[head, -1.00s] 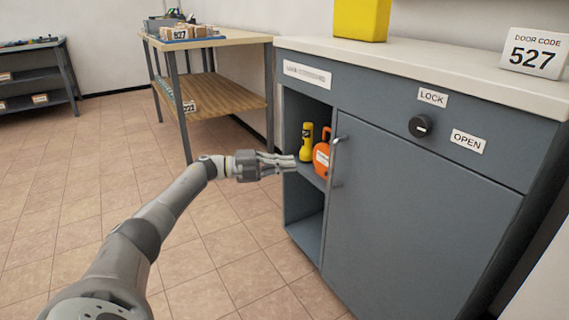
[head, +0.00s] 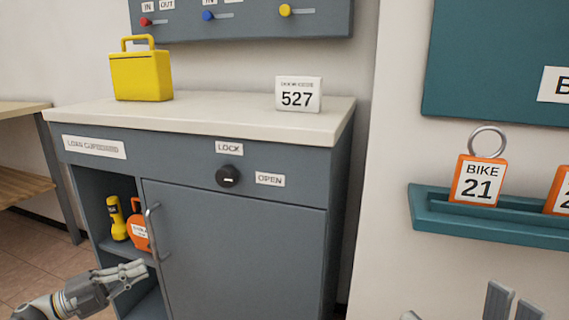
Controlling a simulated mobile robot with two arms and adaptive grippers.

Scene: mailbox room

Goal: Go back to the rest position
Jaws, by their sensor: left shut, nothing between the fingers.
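My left gripper (head: 132,272) is in the lower left of the head view. Its fingers are together and hold nothing. It is in front of the cupboard's open left part, below the shelf with the yellow torch (head: 118,218) and the orange item (head: 139,226). I cannot tell if it touches the cupboard. Grey finger-like parts, seemingly of my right gripper (head: 512,306), show at the bottom right edge. The rest of it is cut off by the frame.
The grey cupboard (head: 240,240) has a door with a handle (head: 153,230) and a black knob (head: 228,176). On its top are a yellow box (head: 141,76) and a 527 sign (head: 298,95). A teal tray (head: 436,218) holds a BIKE 21 tag (head: 477,181).

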